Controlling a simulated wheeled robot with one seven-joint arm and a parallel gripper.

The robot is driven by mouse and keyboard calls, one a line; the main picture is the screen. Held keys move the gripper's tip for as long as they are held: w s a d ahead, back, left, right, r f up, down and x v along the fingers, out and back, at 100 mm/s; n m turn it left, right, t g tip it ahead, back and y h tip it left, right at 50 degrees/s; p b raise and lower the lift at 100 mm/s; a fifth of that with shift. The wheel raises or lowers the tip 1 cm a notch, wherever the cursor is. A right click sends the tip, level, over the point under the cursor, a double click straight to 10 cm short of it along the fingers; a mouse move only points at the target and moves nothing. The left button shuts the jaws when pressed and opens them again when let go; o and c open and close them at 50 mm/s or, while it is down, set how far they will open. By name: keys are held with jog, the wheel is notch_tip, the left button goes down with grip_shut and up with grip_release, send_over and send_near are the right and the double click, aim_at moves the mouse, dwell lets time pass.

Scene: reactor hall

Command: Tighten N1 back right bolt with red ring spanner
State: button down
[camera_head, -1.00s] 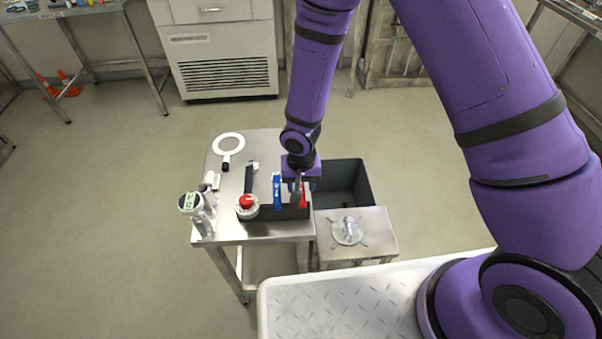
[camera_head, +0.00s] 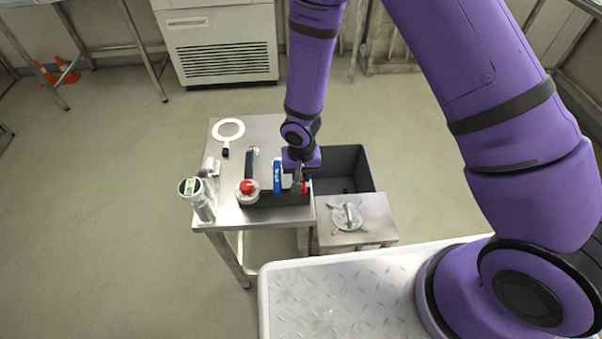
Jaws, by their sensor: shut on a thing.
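My gripper (camera_head: 301,183) points down at the right end of a dark tool rack (camera_head: 280,200) on the steel table. It is shut on the red ring spanner (camera_head: 305,187); only a small red part of it shows, at the rack's right end. The gripper hides most of the spanner, and I cannot tell whether it is clear of the rack. A round metal fitting with radiating arms (camera_head: 346,216) sits on a low steel stand to the right. No N1 label and no single bolt can be made out.
A blue-handled tool (camera_head: 277,176) stands close left of my gripper. An open dark bin (camera_head: 361,169) stands behind the stand.

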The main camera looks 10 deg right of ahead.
jog(key=shift+r, duration=3.5)
